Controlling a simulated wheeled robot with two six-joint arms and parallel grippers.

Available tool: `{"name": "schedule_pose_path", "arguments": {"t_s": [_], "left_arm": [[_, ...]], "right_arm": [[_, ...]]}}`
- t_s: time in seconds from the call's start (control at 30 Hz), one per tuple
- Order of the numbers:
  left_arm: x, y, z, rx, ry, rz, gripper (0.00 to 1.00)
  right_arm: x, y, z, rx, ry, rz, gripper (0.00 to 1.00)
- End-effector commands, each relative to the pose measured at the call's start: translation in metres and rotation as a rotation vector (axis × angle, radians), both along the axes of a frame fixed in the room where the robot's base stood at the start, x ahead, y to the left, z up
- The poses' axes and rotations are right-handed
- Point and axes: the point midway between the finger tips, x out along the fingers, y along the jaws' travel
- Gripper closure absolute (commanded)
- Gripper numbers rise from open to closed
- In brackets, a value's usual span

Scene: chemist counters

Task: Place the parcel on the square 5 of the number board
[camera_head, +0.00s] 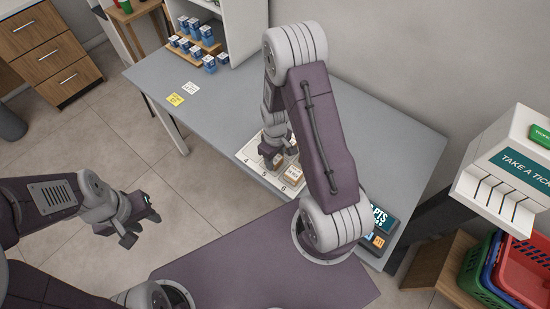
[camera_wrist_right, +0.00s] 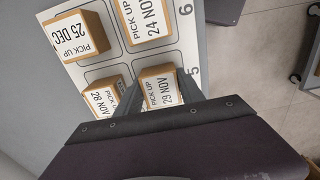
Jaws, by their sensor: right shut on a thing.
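The white number board (camera_head: 247,153) lies on the grey counter, with 4, 5 and 6 readable along its near edge. My right gripper (camera_head: 272,157) is over square 5. In the right wrist view its fingers (camera_wrist_right: 160,98) are shut on the parcel marked 29 NOV (camera_wrist_right: 159,86), by the printed 5. I cannot tell whether this parcel touches the board. The 24 NOV parcel (camera_wrist_right: 146,20) is on square 6, also seen in the head view (camera_head: 292,174). My left gripper (camera_head: 140,222) is open and empty over the floor.
The 28 NOV parcel (camera_wrist_right: 104,96) and the 25 DEC parcel (camera_wrist_right: 80,36) sit on neighbouring squares, close to my right fingers. A dark display device (camera_head: 381,228) is at the counter's right end.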

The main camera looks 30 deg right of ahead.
Motion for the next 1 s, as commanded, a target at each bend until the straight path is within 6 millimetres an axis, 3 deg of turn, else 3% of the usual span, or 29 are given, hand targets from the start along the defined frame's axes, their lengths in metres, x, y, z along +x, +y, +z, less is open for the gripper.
{"name": "schedule_pose_path", "arguments": {"t_s": [0.07,0.1,0.17,0.2,0.47,0.6,1.0], "left_arm": [[0.0,0.0,-0.003,0.0,0.0,0.0,0.64],[0.0,0.0,-0.003,0.0,0.0,0.0,0.64],[0.0,0.0,-0.002,0.0,0.0,0.0,0.64],[0.0,0.0,-0.002,0.0,0.0,0.0,0.64],[0.0,0.0,-0.002,0.0,0.0,0.0,0.64],[0.0,0.0,0.001,0.0,0.0,0.0,0.64],[0.0,0.0,0.005,0.0,0.0,0.0,0.64]], "right_arm": [[0.0,0.0,-0.004,0.0,0.0,0.0,0.98],[0.0,0.0,-0.004,0.0,0.0,0.0,0.52],[0.0,0.0,-0.003,0.0,0.0,0.0,0.35],[0.0,0.0,-0.003,0.0,0.0,0.0,0.33],[0.0,0.0,-0.002,0.0,0.0,0.0,0.33],[0.0,0.0,0.008,-0.001,-0.001,0.0,0.33],[0.001,0.0,0.099,-0.001,-0.005,0.0,0.33]]}}
